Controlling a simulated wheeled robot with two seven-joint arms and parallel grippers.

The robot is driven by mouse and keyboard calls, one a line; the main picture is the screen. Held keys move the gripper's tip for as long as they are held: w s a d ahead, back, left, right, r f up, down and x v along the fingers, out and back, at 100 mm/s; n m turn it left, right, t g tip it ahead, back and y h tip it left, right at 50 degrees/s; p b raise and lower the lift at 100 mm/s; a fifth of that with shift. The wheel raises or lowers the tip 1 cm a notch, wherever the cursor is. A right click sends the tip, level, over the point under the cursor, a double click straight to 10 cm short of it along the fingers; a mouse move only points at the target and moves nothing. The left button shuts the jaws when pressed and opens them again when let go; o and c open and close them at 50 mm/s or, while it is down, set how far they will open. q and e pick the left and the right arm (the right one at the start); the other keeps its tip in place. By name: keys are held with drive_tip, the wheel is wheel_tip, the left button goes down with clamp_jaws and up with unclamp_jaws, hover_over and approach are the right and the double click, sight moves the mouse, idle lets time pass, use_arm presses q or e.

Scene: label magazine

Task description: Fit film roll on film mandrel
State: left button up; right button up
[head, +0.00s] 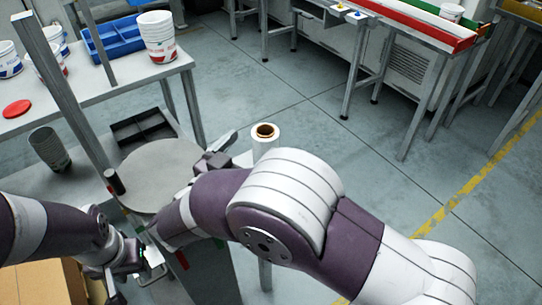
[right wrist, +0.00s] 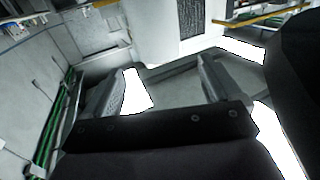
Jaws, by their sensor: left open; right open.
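The film roll (head: 265,131), white with a brown core ring, stands upright beyond my right forearm in the head view. A pale post shows below it, and my arm hides part of it. A short dark upright cylinder (head: 115,182), possibly the film mandrel, stands at the left edge of a round grey disc. My right gripper (head: 238,148) is open, just left of the roll and apparently apart from it. Its two spread fingers also show in the right wrist view (right wrist: 158,85), where I cannot make out the roll. My left gripper (head: 118,288) is open and low at the left.
The round grey disc (head: 158,168) lies between my arms, beside a tall grey upright (head: 62,90). A table (head: 100,92) holds white tubs (head: 158,37) and a blue bin (head: 112,40).

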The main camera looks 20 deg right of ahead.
sight(270, 127)
drive_tip(key=x, duration=0.8)
drive_tip(key=shift+w+d, duration=0.2)
drive_tip(key=shift+w, duration=0.05)
clamp_jaws()
